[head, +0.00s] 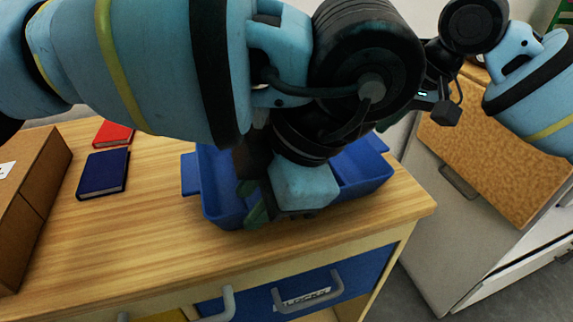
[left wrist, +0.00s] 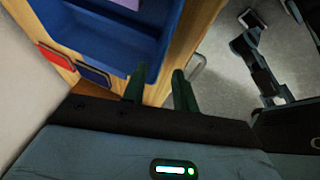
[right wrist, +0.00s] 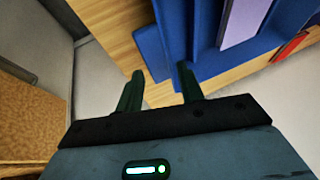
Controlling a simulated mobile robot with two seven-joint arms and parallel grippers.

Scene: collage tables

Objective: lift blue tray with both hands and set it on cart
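The blue tray (head: 220,185) sits on the wooden table top, partly hidden behind my left arm; a purple item lies in it in both wrist views. My left gripper (head: 252,203) is at the tray's near side. In the left wrist view its fingers (left wrist: 160,83) are apart, the left fingertip close to the tray rim (left wrist: 110,62). My right gripper (right wrist: 160,82) is open beside the tray wall (right wrist: 205,50); its fingers are hidden in the head view. I cannot tell whether either touches the tray. A grey unit with a brown speckled top (head: 490,150), possibly the cart, stands at right.
A dark blue book (head: 102,174) and a red book (head: 114,132) lie left of the tray. A cardboard box (head: 35,205) stands at the table's left edge. Drawers with grey handles (head: 308,292) are below the front edge. A floor gap separates table and grey unit.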

